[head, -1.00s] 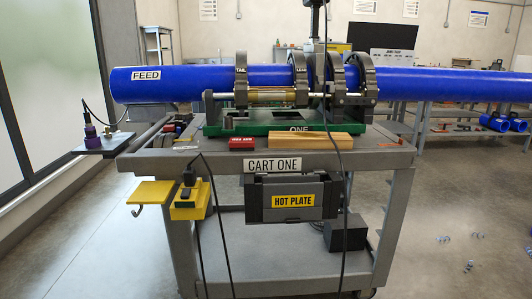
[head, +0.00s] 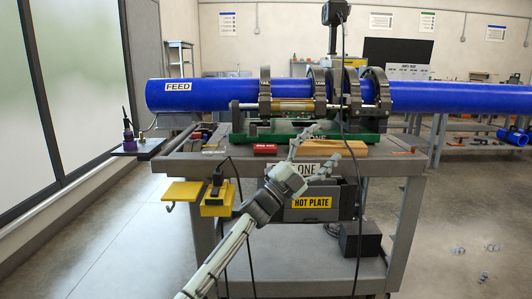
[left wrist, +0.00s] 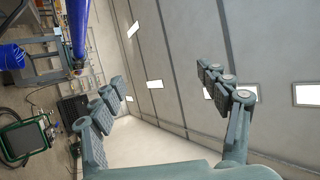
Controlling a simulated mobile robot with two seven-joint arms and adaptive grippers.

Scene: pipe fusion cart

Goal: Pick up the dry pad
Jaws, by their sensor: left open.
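A small red block (head: 265,149) with a white label too small to read for sure lies on the front edge of the cart top; it may be the dry pad. A wooden-looking block (head: 333,148) lies to its right, partly behind my fingers. My left gripper (head: 318,148) is raised in front of the cart, right of the red block, with its fingers spread and empty. In the left wrist view the open fingers (left wrist: 160,76) have nothing between them and face the wall and ceiling. My right gripper is not in view.
The blue FEED pipe (head: 225,94) runs across the cart (head: 400,163) in black clamp rings. A hot plate case (head: 345,198) and yellow holders (head: 181,191) hang in front. A black cable (head: 345,50) hangs down past the clamps.

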